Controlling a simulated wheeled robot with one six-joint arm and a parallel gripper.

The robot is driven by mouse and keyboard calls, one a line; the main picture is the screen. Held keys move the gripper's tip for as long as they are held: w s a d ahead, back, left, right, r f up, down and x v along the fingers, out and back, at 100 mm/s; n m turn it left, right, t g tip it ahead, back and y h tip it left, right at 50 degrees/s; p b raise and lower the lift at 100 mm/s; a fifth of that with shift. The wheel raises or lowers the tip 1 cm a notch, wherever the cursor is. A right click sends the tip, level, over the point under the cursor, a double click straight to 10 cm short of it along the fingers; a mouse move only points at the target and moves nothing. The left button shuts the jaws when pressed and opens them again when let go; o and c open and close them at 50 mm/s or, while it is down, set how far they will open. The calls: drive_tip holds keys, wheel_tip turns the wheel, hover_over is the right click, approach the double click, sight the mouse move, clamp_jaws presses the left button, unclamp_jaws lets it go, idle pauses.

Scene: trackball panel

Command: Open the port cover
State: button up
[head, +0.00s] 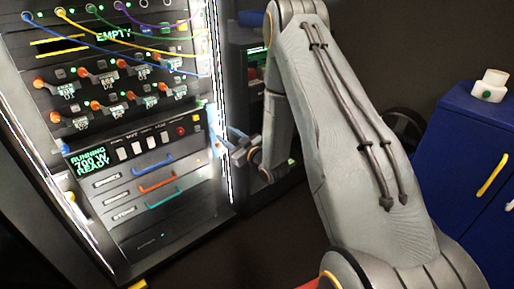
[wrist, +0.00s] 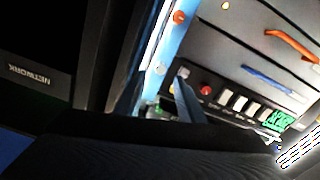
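My gripper (head: 228,143) is at the right edge of the lit rack panel (head: 135,128), level with the row of switches. In the wrist view my gripper (wrist: 158,92) has two dark blue fingers standing apart, with the lit panel edge seen between them. I see nothing held between them. I cannot pick out a port cover with certainty in either view. A red button (wrist: 206,89) is just right of the right finger. It also shows in the head view (head: 181,131). Whether a fingertip touches the panel is not clear.
The rack has a green-lettered display (head: 88,160), orange levers (head: 83,73), hanging cables and drawers with a blue handle (head: 153,165) and an orange handle (head: 157,183). A dark cabinet marked NETWORK (wrist: 35,75) stands beside it. A blue cabinet (head: 455,140) with a white jar (head: 490,86) is at right.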

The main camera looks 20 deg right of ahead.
drive_tip(key=s+r+m+g+h+p, duration=0.2)
drive_tip(key=s+r+g, duration=0.4)
drive_tip(key=s, duration=0.8)
drive_tip(key=s+r+m+g+h+p, duration=0.3)
drive_tip(key=s+r+g+p, duration=0.3)
drive_tip(key=s, duration=0.8)
drive_tip(key=shift+s+r+g+h+p, duration=0.25)
drive_tip(key=shift+r+g+h+p, duration=0.1)
drive_tip(key=shift+r+g+h, duration=0.3)
